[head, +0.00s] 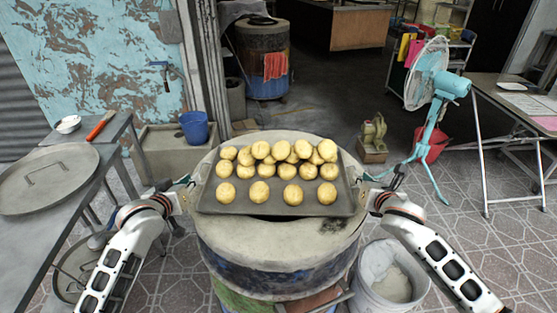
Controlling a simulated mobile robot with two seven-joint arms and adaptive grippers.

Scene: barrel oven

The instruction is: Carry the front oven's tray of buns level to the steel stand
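The dark metal tray (275,207) holds several rows of round golden buns (290,165), with some buns at the back heaped. It is over the round top of the front barrel oven (280,242) and looks about level. A dark strip of the oven mouth shows below its near edge; the gap under it cannot be judged. My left gripper (191,190) is closed at the tray's left edge, and my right gripper (368,188) is closed at its right edge. The fingertips are small and partly hidden by the tray. I cannot tell which surface is the steel stand.
A grey metal table (75,205) on the left bears a round lid (45,180), a bowl (68,125) and a red-handled tool (100,127). A white bucket (390,272) stands right of the oven. A blue fan (430,85) and folding table (505,100) stand further right.

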